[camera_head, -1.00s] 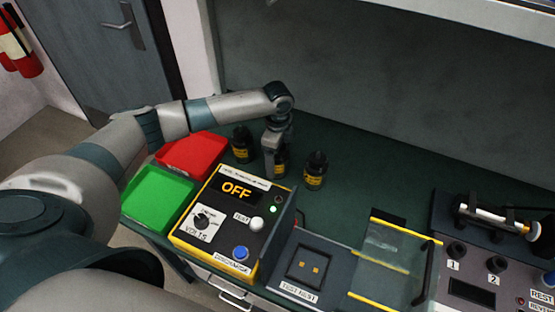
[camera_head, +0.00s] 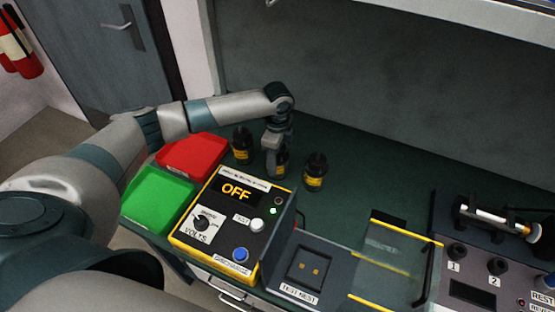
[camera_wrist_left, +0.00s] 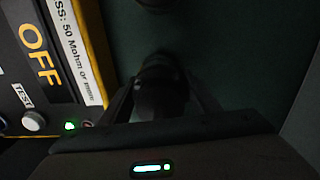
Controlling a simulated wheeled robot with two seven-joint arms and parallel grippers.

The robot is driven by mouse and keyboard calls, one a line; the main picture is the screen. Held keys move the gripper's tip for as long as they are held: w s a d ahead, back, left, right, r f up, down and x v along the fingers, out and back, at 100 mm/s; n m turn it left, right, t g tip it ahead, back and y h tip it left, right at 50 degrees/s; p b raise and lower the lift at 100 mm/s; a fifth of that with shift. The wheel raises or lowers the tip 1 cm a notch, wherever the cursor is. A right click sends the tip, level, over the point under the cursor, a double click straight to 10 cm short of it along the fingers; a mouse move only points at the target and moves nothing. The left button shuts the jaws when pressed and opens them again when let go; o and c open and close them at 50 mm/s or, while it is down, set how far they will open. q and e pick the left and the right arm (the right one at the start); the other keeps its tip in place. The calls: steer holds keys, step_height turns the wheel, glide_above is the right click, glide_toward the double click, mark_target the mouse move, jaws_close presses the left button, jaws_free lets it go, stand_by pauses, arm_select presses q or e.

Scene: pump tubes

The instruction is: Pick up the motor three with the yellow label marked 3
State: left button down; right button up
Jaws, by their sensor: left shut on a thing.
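Three black motors with yellow labels stand in a row on the dark green bench: a left one (camera_head: 242,146), a middle one (camera_head: 281,168) and a right one (camera_head: 315,172). The label marks are too small to read. My left gripper (camera_head: 275,158) points down at the middle motor and is shut on it, partly hiding it. In the left wrist view this motor (camera_wrist_left: 160,88) is dark between the two fingers. I cannot tell whether it is clear of the bench. My right gripper is not in view.
A tester box (camera_head: 237,190) reading OFF stands in front of the motors. A red tray (camera_head: 193,152) and a green tray (camera_head: 157,196) lie to the left. A test nest (camera_head: 309,264), a clear guard (camera_head: 390,248) and a control panel (camera_head: 475,262) are to the right. Bench behind the guard is clear.

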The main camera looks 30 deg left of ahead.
arm_select(q)
steer(key=shift+w+r, duration=0.2)
steer(key=shift+r, duration=0.4)
step_height(320, 180, up, 8)
steer(key=b, duration=0.2)
steer(key=shift+f+b, duration=0.25)
steer(key=shift+b, duration=0.15)
steer(key=shift+s+r, duration=0.1)
steer(key=shift+r, duration=0.65)
